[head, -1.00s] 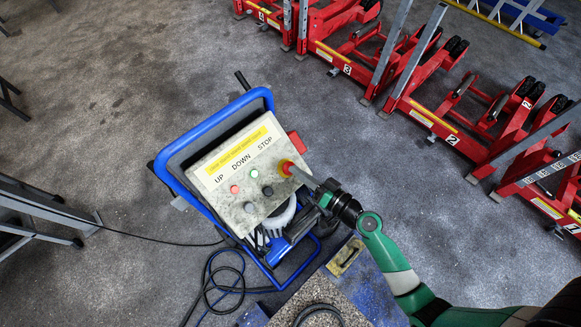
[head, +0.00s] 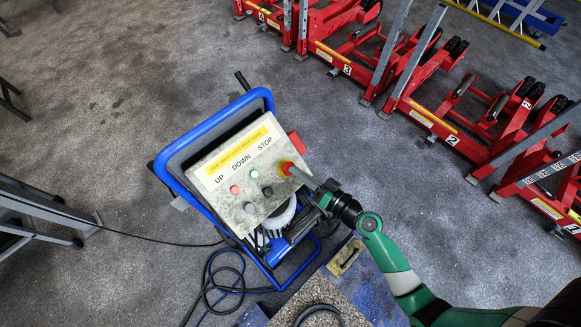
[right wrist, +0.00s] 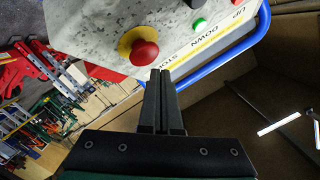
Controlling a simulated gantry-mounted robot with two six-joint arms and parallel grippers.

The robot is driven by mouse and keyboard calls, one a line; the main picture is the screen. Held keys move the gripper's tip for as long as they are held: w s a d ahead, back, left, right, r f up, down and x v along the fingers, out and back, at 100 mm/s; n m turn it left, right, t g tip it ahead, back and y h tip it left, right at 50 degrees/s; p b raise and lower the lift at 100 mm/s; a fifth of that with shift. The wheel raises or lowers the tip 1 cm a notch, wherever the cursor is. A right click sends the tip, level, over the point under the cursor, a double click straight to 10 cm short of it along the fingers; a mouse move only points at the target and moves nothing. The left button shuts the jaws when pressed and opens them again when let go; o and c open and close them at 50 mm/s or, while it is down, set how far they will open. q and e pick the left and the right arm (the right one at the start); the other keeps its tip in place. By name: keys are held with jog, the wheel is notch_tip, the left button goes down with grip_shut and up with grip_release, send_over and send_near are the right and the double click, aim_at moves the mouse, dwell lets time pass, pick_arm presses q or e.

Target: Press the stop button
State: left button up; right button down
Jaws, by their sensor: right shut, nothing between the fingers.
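The stop button (head: 286,168) is a red mushroom knob on a yellow base, at the right side of a grey control panel (head: 228,190) marked UP, DOWN and STOP. In the right wrist view the red knob (right wrist: 144,54) is fully seen from above the fingers. My right gripper (head: 294,172) is shut and empty, its fingertips right at the button in the head view. In the right wrist view its fingertips (right wrist: 160,72) are just beside the knob's lower right edge. I cannot tell whether they touch it. My left gripper is not in view.
The panel sits on a blue-framed unit (head: 178,158) with small red, green and dark buttons. A black cable (head: 150,239) runs over the grey floor. Red numbered trolley jacks (head: 440,125) stand at the upper right.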

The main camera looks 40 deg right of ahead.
dwell(0.6)
jog(key=shift+w+f+b, duration=0.3)
jog(key=shift+f+b, duration=0.05)
jog(key=shift+b, duration=0.1)
jog(key=shift+w+f+b, duration=0.25)
jog(key=shift+f+b, duration=0.2)
jog(key=shift+b, duration=0.05)
dwell(0.5)
jog(key=shift+r, duration=0.15)
jog(key=shift+s+r+p, duration=0.55)
jog(key=shift+r+p, duration=0.05)
jog(key=shift+r, duration=0.05)
jog(key=s+r+p, duration=0.1)
jog(key=r, duration=0.1)
jog(key=s+r+p, duration=0.1)
jog(key=s+r, duration=0.1)
jog(key=shift+p, duration=0.4)
